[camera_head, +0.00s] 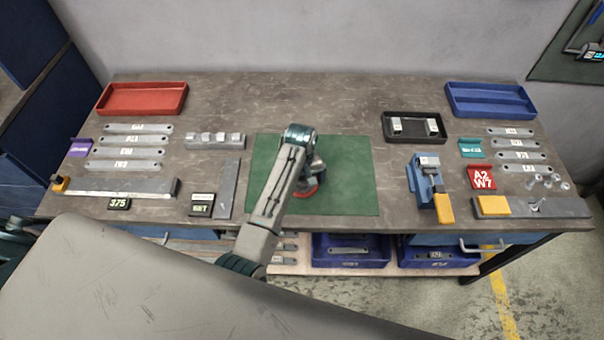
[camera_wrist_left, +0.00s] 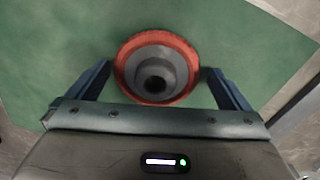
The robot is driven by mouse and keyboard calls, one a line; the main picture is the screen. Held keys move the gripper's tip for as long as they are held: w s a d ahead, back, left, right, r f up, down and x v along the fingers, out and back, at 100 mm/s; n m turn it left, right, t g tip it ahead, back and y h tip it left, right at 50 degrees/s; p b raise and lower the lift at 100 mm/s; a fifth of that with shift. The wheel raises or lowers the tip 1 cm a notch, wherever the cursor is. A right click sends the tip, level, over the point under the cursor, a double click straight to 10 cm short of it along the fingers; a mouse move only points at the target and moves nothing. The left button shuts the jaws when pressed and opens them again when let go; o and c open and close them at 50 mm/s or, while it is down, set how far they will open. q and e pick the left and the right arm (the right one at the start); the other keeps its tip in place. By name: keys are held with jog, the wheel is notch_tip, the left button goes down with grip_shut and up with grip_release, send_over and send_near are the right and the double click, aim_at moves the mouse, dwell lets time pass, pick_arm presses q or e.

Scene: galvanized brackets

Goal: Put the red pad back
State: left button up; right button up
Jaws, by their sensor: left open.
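The red pad shows in the left wrist view as a round red ring (camera_wrist_left: 128,57) with a grey, stepped, dark-holed centre. It lies on the green mat (camera_head: 350,175). In the head view only a red edge of the pad (camera_head: 309,193) shows below my left gripper; the rest is hidden by the arm. My left gripper (camera_wrist_left: 160,78) is open above the pad. Its two blue fingers stand on either side of the ring, with a small gap visible on each side. My right gripper is not in view.
A red tray (camera_head: 143,113) stands at the back left, a blue tray (camera_head: 490,114) at the back right, and a black tray (camera_head: 413,141) right of the mat. A blue vise-like device (camera_head: 424,180) stands right of the mat, a grey slotted block (camera_head: 214,141) left. The mat's right part is clear.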

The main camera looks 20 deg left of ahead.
aim_at(302, 182)
pick_arm(q)
jog(key=shift+w+r+b, duration=0.2)
jog(key=shift+r+b, duration=0.3)
jog(key=shift+r, duration=0.35)
notch_tip(302, 182, up, 10)
jog(key=shift+s+a, duration=0.15)
jog(key=shift+a, duration=0.05)
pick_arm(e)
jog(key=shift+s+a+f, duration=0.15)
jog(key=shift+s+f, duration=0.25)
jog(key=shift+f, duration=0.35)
